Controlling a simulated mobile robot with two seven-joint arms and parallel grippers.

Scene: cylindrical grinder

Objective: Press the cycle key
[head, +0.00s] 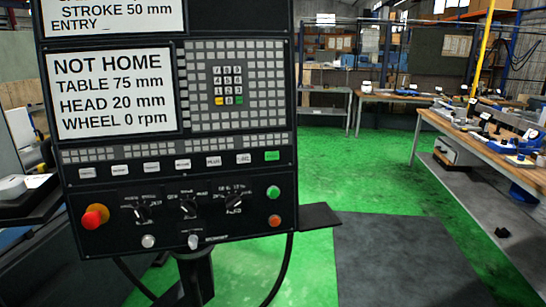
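The black control panel (245,220) of the grinder stands close in front of me, slightly tilted in the picture. A row of labelled keys runs below its keypad; most are white, and the one at the right end is a green key (272,156). A round green button (273,192) sits lower right, above a round orange-red button (275,221). The labels on these are too small to read, so I cannot tell which one is the cycle key. The screen (112,93) reads NOT HOME, TABLE 75 mm, HEAD 20 mm, WHEEL 0 rpm. Neither gripper is in view.
A red emergency-stop knob (95,217) sticks out at the panel's lower left, beside several rotary switches (188,207). A dark mat (400,255) lies on the green floor (350,165) to the right. A workbench (480,150) with tools stands further right.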

